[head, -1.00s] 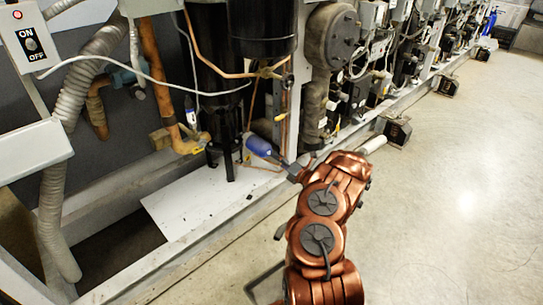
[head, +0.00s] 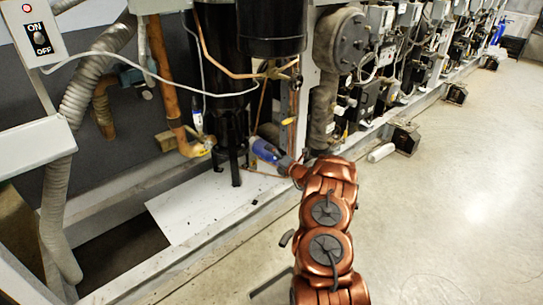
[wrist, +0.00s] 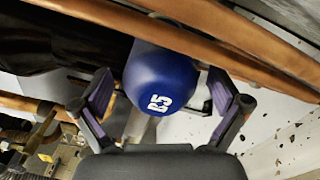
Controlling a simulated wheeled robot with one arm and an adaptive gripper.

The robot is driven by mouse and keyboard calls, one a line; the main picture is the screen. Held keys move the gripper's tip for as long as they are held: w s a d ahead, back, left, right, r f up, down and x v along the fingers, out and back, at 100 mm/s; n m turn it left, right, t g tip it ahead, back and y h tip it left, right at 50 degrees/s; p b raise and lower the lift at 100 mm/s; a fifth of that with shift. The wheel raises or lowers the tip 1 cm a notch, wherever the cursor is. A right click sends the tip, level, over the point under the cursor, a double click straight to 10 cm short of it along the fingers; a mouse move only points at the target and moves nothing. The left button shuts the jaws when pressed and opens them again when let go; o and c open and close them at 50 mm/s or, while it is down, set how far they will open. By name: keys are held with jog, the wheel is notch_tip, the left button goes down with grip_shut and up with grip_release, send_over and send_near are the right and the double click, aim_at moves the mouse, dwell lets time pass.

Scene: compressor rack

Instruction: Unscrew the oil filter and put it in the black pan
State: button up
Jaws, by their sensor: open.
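The oil filter (head: 265,150) is a blue cylinder low on the compressor rack, beside the black vertical vessel. In the wrist view the blue filter (wrist: 163,72) faces me with its rounded end and white marking. My gripper (wrist: 160,92) is open, with one finger on each side of the filter and visible gaps to it. In the head view my gripper (head: 284,162) is at the filter's right end, partly hidden by my wrist.
Copper pipes (wrist: 190,40) run close above the filter. A white panel (head: 200,205) lies under the rack, behind its front rail. A white cylinder (head: 381,152) lies on the floor by the rack. The floor to the right is clear.

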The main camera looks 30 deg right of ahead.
jog(key=shift+m, duration=1.2)
jog(key=shift+a+r+p, duration=0.1)
jog(key=shift+p, duration=0.3)
jog(key=shift+m+p, duration=0.35)
jog(key=shift+m, duration=0.65)
jog(key=m, duration=0.6)
